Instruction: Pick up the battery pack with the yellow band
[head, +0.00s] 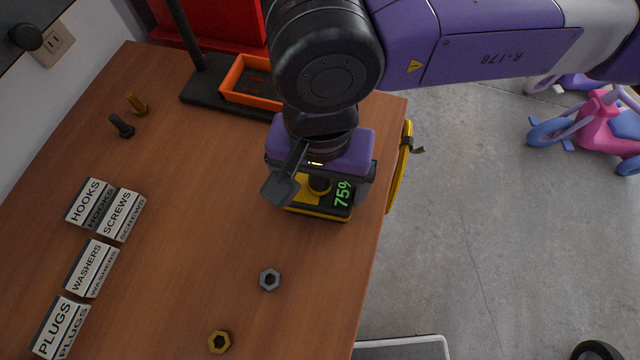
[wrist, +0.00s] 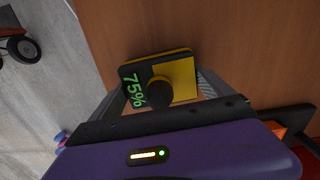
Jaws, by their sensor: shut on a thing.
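The battery pack with the yellow band (wrist: 182,78) is a black and yellow block with a round black knob and a green "75%" display. In the head view the pack (head: 325,208) is near the right edge of the wooden table (head: 190,240), partly hidden under my gripper. My gripper (head: 318,190) points down over it. In the wrist view the fingers of my gripper (wrist: 160,90) stand on both sides of the pack and are shut on it. I cannot tell whether the pack touches the table.
A grey nut (head: 269,279) and a brass nut (head: 219,342) lie in front. Label blocks (head: 90,268) stand at left, bolts (head: 122,126) at back left. An orange tray (head: 248,84) is behind. A yellow object (head: 400,165) hangs at the right table edge.

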